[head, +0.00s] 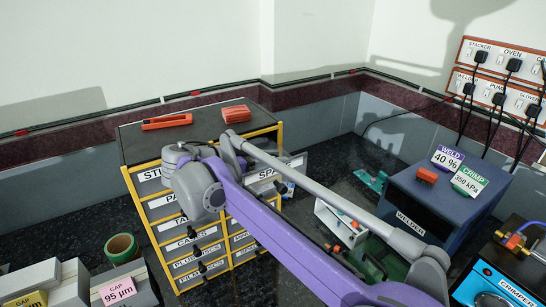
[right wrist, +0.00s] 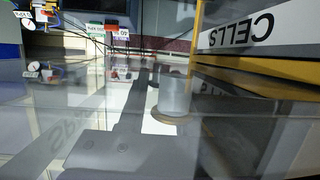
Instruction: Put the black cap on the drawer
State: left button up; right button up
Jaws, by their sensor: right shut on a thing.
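The drawer unit (head: 164,222) is a yellow-framed cabinet with labelled white fronts and a dark top (head: 196,133). A front labelled "SPA…" shows beside my arm. My right arm crosses in front of the cabinet in the head view and hides part of it. In the right wrist view, grey parts of my right gripper (right wrist: 130,120) show low in the picture, close to a "CELLS" front (right wrist: 240,30). A pale grey cylinder (right wrist: 175,95) with a tan ring shows near them. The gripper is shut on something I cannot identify. I cannot make out the black cap. My left gripper is not in view.
Two orange things, one flat (head: 167,121) and one block-like (head: 236,114), lie on the cabinet top, with bare space around them. The blue welder (head: 415,210) and crimper (head: 500,285) stand to the right.

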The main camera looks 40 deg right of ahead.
jog(key=o, duration=0.8)
jog(key=shift+c, duration=0.2)
jog(key=shift+r, duration=0.1)
jog(key=v, duration=1.2)
